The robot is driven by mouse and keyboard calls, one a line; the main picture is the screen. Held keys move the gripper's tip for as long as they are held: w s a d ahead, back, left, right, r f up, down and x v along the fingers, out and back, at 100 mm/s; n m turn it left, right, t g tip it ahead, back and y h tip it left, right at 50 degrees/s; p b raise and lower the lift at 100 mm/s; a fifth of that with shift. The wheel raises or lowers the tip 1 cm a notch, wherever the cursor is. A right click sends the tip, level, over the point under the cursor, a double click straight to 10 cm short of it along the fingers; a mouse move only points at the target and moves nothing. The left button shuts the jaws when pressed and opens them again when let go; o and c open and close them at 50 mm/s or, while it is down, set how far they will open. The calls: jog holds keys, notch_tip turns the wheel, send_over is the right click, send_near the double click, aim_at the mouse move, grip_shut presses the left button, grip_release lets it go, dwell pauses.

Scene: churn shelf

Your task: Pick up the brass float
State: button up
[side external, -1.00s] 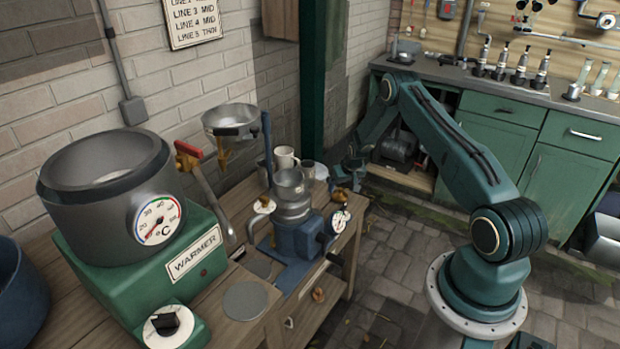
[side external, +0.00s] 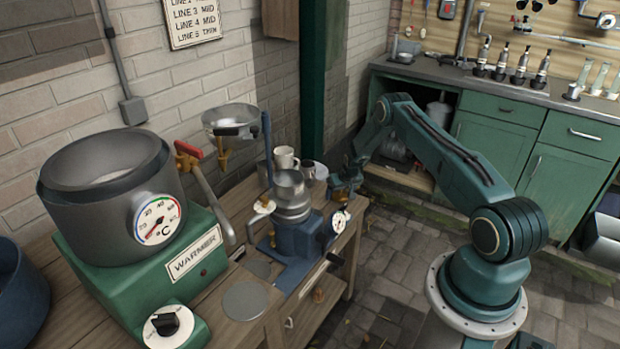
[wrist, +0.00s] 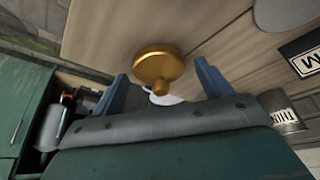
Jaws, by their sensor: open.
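The brass float (wrist: 158,62) is a round golden disc with a small knob, seen in the wrist view over the wooden bench top. My gripper (wrist: 162,78) is open, with one blue finger on each side of the float; no contact shows. In the side view my gripper (side external: 346,184) is low at the right end of the bench, beside the blue machine.
The blue machine with a metal bowl (side external: 289,186) and dial (side external: 340,221) stands close left of my gripper. A white mug (side external: 285,158) is behind it.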

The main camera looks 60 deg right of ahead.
aim_at(338, 195)
jog(key=c, duration=1.1)
jog(key=shift+r, duration=0.15)
notch_tip(338, 195, up, 20)
jog(key=shift+f, duration=0.15)
dwell(0.8)
jog(key=a+r+n, duration=0.2)
jog(key=a+r, duration=0.2)
jog(key=a, duration=0.5)
jog(key=a+r+n+y, duration=0.1)
jog(key=a+r, duration=0.3)
jog(key=a, duration=0.6)
jog(key=w+a+r+n+t+y, duration=0.1)
jog(key=a+r+n, duration=0.2)
jog(key=a, duration=0.7)
jog(key=shift+w+r, duration=0.1)
jog(key=shift+r, duration=0.45)
